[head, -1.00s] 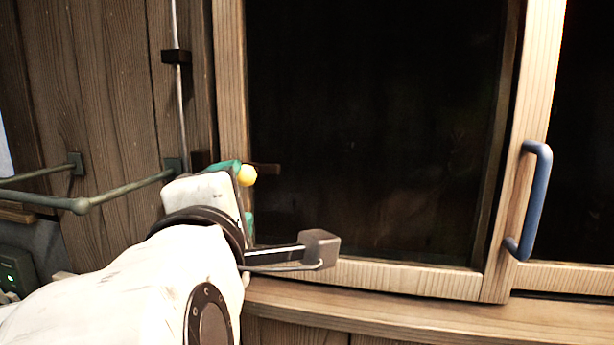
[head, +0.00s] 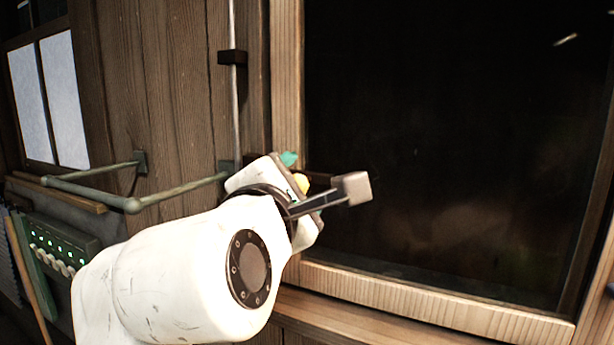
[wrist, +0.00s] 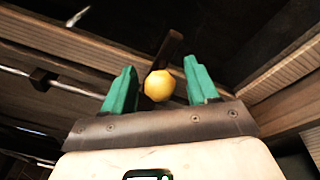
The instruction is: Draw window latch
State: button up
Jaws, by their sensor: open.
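The window latch is a dark bar (wrist: 169,52) with a yellow ball knob (wrist: 159,86) at its near end. In the head view the yellow knob (head: 302,183) is partly hidden by my wrist, at the left side of the window frame (head: 287,80). My gripper (wrist: 161,80) is open, with one green finger on each side of the knob in the wrist view. Gaps show between knob and fingers; how deep the knob sits between them I cannot tell. In the head view only one green fingertip (head: 289,158) shows clearly.
A green rail (head: 135,204) sticks out from the plank wall left of my gripper. A thin vertical rod with a dark clamp (head: 232,57) runs above it. A box with green lights (head: 62,243) is at lower left. A wooden sill runs below the dark pane (head: 440,150).

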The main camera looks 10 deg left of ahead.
jog(key=shift+w+d, duration=0.1)
jog(key=shift+w, duration=0.65)
jog(key=shift+c, duration=0.2)
grip_shut()
